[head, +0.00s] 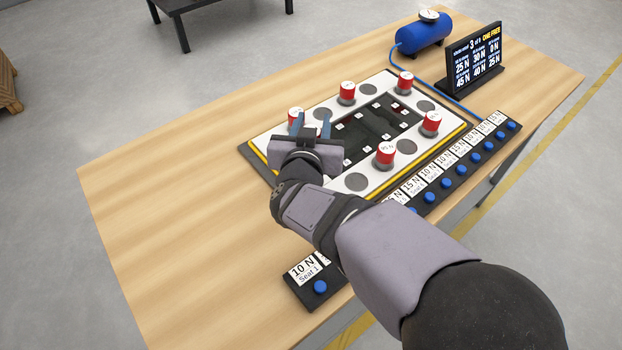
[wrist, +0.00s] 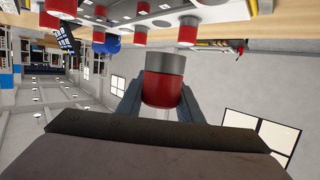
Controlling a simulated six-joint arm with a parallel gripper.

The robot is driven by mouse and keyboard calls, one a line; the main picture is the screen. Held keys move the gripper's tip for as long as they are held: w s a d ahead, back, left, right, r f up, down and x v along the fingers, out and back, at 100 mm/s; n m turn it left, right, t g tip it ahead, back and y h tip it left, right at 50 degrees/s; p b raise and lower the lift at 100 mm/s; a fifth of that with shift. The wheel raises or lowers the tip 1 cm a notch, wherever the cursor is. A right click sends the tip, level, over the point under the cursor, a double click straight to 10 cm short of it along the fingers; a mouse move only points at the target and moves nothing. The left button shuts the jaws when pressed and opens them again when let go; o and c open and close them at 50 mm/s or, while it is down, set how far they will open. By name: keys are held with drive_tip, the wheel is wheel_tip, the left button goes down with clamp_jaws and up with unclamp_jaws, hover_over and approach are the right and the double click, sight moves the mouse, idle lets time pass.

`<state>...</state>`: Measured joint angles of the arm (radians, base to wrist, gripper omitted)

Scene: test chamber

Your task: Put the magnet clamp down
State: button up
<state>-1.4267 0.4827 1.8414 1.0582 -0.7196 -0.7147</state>
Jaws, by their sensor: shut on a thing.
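The magnet clamp (wrist: 163,88) is a red cylinder with a grey base. My gripper (head: 311,126) is shut on it, with one finger on each side of the red body in the wrist view. The grey base points away from my gripper, toward the plate, and a gap shows between it and the plate in the wrist view. In the head view my gripper is over the left end of the white plate (head: 272,152), and the held clamp is mostly hidden by the fingers and wrist.
Other red clamps stand on the plate, such as one at its near side (head: 385,154) and one at its right (head: 431,123). Bare grey round seats (head: 357,182) lie between them. A label strip with blue buttons (head: 445,182), a display (head: 474,62) and a blue tank (head: 424,32) stand nearby.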

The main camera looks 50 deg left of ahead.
drive_tip(key=shift+f, duration=4.95)
drive_tip(key=shift+f, duration=0.25)
drive_tip(key=o, duration=1.3)
drive_tip(key=shift+r, duration=0.15)
drive_tip(key=b+v, duration=0.1)
drive_tip(key=v, duration=1.1)
